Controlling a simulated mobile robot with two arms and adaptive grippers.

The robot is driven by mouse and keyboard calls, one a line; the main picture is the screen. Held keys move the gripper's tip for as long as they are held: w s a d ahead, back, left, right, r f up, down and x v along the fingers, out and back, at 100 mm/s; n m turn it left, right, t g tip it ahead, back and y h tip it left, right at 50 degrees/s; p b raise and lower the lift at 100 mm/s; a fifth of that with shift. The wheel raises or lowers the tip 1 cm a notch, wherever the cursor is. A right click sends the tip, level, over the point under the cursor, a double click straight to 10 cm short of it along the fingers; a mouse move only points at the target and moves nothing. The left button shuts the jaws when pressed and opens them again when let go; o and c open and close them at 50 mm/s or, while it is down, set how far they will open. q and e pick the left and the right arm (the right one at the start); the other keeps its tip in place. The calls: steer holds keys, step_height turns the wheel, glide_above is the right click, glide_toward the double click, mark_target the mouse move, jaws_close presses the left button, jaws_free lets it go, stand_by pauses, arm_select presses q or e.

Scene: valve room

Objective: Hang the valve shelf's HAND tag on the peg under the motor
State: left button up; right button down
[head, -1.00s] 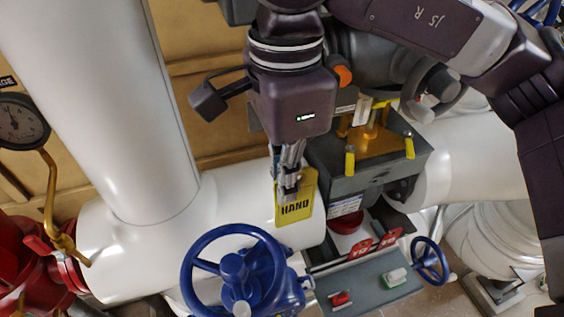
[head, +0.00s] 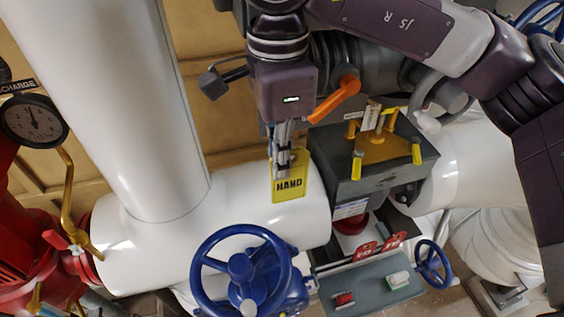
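My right gripper (head: 284,166) comes down from the top of the head view. Its fingers are closed on the upper part of a yellow HAND tag (head: 290,190). The tag hangs upright in front of the white horizontal pipe, left of the grey actuator box (head: 372,168). A dark ribbed cylinder (head: 385,75), which looks like the motor, lies behind my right arm and is partly hidden by it. I cannot make out a peg under it. The valve shelf (head: 372,292) is a grey ledge below the box. My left gripper is not in view.
A blue handwheel (head: 243,268) stands below the tag, and a smaller one (head: 432,264) is right of the shelf. Red tags (head: 380,245) sit at the shelf's back. An orange lever (head: 335,100) is close right of my gripper. A gauge (head: 34,120) is at left.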

steer(key=shift+w+a+b, duration=0.1)
steer(key=shift+w+b, duration=0.05)
steer(key=shift+b, duration=0.3)
stand_by(1.1)
steer(key=shift+w+a, duration=0.25)
steer(key=shift+w, duration=0.5)
stand_by(1.1)
steer(key=shift+w+f+b, duration=0.3)
steer(key=shift+w+f, duration=0.05)
steer(key=shift+w, duration=0.1)
stand_by(1.6)
steer(key=shift+w, duration=0.3)
stand_by(1.2)
steer(key=c, duration=2.6)
jaws_free()
steer(key=o, duration=0.5)
steer(key=shift+o, duration=0.7)
steer(key=shift+o, duration=1.4)
